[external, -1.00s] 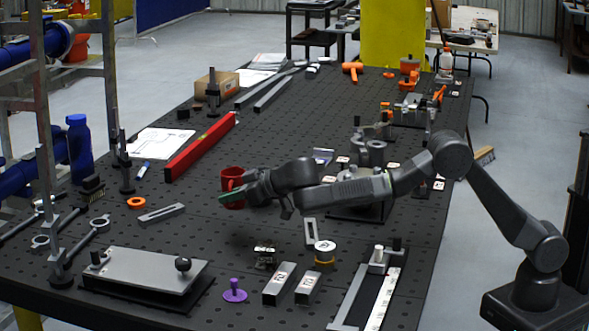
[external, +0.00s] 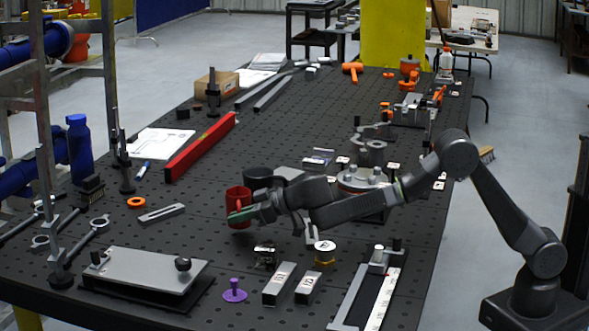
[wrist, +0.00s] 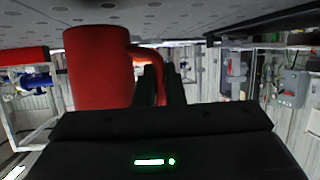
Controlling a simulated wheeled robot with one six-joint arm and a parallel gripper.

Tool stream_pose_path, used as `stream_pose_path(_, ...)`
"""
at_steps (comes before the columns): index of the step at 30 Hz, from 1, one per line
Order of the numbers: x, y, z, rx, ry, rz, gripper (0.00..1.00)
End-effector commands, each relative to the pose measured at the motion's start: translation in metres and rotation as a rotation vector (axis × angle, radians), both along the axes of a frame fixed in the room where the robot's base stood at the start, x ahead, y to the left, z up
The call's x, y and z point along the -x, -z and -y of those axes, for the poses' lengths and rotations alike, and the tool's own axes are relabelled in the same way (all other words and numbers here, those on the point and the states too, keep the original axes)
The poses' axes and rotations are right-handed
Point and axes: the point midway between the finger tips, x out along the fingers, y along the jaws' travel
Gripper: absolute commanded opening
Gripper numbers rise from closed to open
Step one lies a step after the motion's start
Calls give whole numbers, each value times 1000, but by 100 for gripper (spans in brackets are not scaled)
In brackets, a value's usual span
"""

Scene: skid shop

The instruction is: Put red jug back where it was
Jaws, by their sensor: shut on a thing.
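The red jug (external: 238,202) is upright over the middle of the black perforated table, at the tip of my arm. My gripper (external: 247,213) is shut on it. In the wrist view the red jug (wrist: 98,70) fills the left middle, and my gripper's dark fingers (wrist: 158,84) are at its handle, on the right side of its body. I cannot tell whether the jug's base touches the table.
A dark cylindrical vessel (external: 257,177) stands just behind the jug, close to my arm. A red level (external: 201,147) lies to the left, with an orange ring (external: 136,203) and slotted bar (external: 161,213) nearer. Metal blocks (external: 280,284) lie in front.

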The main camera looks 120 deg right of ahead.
Motion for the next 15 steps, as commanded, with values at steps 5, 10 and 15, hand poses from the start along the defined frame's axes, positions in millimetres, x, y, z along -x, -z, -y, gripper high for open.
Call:
stream_pose_path(5,0,23,1,0,1,-1,0)
stream_pose_path(10,0,24,0,0,1,0,0)
stream_pose_path(15,0,24,0,0,1,0,0)
